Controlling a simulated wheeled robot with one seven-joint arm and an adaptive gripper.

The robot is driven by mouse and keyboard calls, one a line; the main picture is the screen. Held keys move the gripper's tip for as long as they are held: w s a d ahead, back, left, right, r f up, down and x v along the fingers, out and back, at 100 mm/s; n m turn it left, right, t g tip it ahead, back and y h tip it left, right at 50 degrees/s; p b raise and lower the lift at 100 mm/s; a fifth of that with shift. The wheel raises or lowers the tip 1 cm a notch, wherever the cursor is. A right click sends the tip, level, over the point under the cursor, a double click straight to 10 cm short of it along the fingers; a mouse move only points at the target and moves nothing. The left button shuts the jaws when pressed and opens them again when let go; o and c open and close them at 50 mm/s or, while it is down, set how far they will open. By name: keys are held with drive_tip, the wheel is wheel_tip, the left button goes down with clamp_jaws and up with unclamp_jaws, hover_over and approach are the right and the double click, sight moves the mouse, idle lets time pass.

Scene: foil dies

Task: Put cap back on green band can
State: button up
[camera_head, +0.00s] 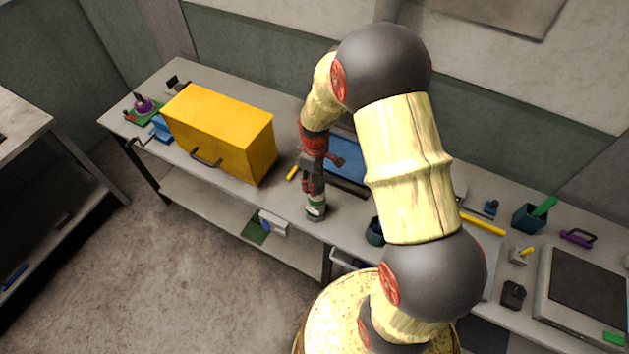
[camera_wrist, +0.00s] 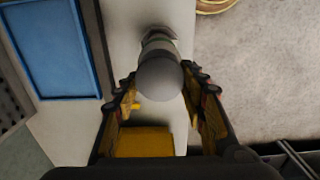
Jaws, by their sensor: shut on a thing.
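The green band can (camera_head: 316,209) stands upright near the front edge of the long bench, with a pale body and a green band. My gripper (camera_head: 314,190) is pointed down directly above it. In the wrist view, my gripper (camera_wrist: 160,98) is shut on a rounded grey cap (camera_wrist: 160,82) between its fingertips. The pale body of the can (camera_wrist: 160,43) shows just beyond the cap, in line with it. The green band is not visible there. I cannot tell whether the cap is seated on the can or slightly above it.
A yellow box (camera_head: 217,135) with a handle stands left of my gripper. A blue tray (camera_head: 347,158) lies behind it and also shows in the wrist view (camera_wrist: 55,45). A dark blue cup (camera_head: 375,232) stands to the right. The bench's front edge is close.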

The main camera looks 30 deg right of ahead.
idle(0.4)
drive_tip(key=o, duration=0.9)
drive_tip(key=shift+c, duration=0.2)
drive_tip(key=shift+o, duration=0.5)
drive_tip(key=o, duration=0.4)
drive_tip(key=shift+r, duration=0.15)
drive_tip(key=shift+r+p, duration=2.05)
drive_tip(key=shift+r, duration=1.3)
drive_tip(key=shift+c, duration=0.6)
clamp_jaws()
